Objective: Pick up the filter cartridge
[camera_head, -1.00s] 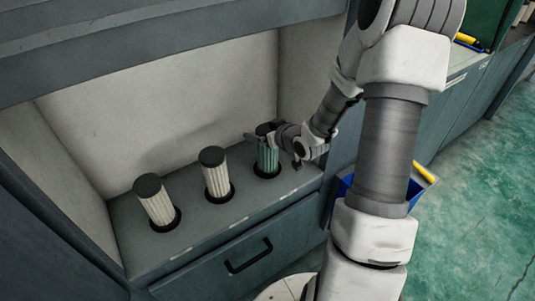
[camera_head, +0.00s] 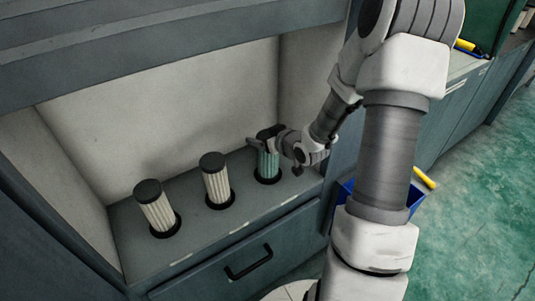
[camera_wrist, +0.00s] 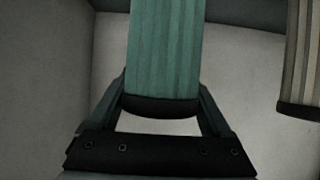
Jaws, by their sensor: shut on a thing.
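The filter cartridge gripped is a green pleated cylinder (camera_head: 268,166) with a black cap, at the right end of a row in the cabinet recess. My gripper (camera_head: 262,142) reaches it from the right and is shut on it near the cap. In the wrist view the green cartridge (camera_wrist: 165,50) stands between the two fingers of my gripper (camera_wrist: 162,98), its dark end near the palm side. It still looks upright over its round dark seat; I cannot tell whether it is clear of it. Two cream cartridges, one in the middle (camera_head: 217,184) and one at left (camera_head: 157,211), stand in their seats.
The recess has a grey shelf (camera_head: 225,220), pale walls and an overhang above. A drawer with a black handle (camera_head: 248,262) is below. A blue bin (camera_head: 345,190) stands at the right. A cream cartridge (camera_wrist: 303,55) shows at right in the wrist view.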

